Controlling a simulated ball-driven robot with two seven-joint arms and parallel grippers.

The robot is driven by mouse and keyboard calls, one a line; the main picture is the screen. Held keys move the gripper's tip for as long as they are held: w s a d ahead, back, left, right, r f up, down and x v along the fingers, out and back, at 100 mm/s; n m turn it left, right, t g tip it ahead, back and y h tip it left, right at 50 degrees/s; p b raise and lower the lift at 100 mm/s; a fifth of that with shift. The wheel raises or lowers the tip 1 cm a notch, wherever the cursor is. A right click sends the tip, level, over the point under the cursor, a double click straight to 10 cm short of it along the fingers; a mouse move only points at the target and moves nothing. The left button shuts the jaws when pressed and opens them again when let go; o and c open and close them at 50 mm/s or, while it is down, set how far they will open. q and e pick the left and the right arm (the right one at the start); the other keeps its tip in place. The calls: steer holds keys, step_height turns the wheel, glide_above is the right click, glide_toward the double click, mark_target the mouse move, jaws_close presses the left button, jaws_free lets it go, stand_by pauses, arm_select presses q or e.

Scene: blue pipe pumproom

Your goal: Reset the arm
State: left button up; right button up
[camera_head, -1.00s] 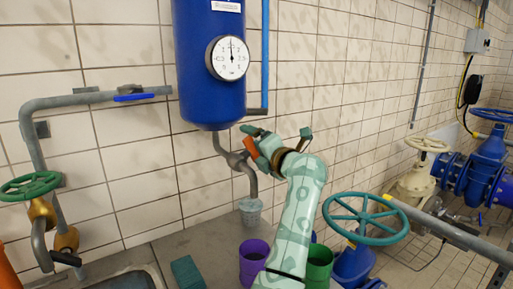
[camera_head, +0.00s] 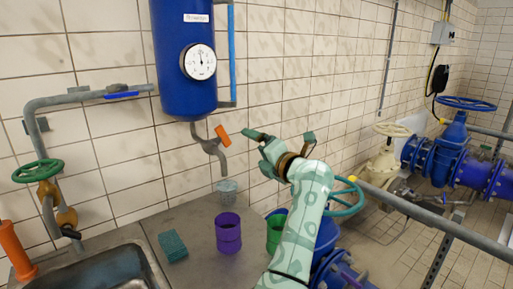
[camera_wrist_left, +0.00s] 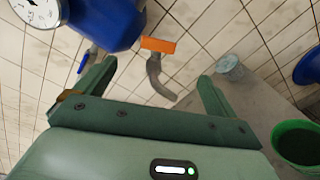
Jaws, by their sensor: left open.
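My left gripper (camera_head: 277,137) is open and empty, with its fingers spread wide. It stands to the right of the orange lever (camera_head: 222,134) on the grey drain pipe (camera_head: 212,147) under the blue tank, apart from it in the picture. In the left wrist view, the gripper (camera_wrist_left: 157,72) has nothing between its fingers, and the orange lever (camera_wrist_left: 158,45) shows beyond them. My left arm (camera_head: 302,215) rises from the bottom and partly hides a green cup (camera_head: 274,232) and a teal handwheel (camera_head: 348,198). My right gripper is not in view.
A grey cup (camera_head: 227,190) stands under the drain pipe. A purple cup (camera_head: 228,235) and a teal sponge (camera_head: 173,246) are on the counter (camera_head: 200,215), beside a sink (camera_head: 115,272). A grey rail (camera_head: 430,215) and blue valves (camera_head: 450,145) are at right.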

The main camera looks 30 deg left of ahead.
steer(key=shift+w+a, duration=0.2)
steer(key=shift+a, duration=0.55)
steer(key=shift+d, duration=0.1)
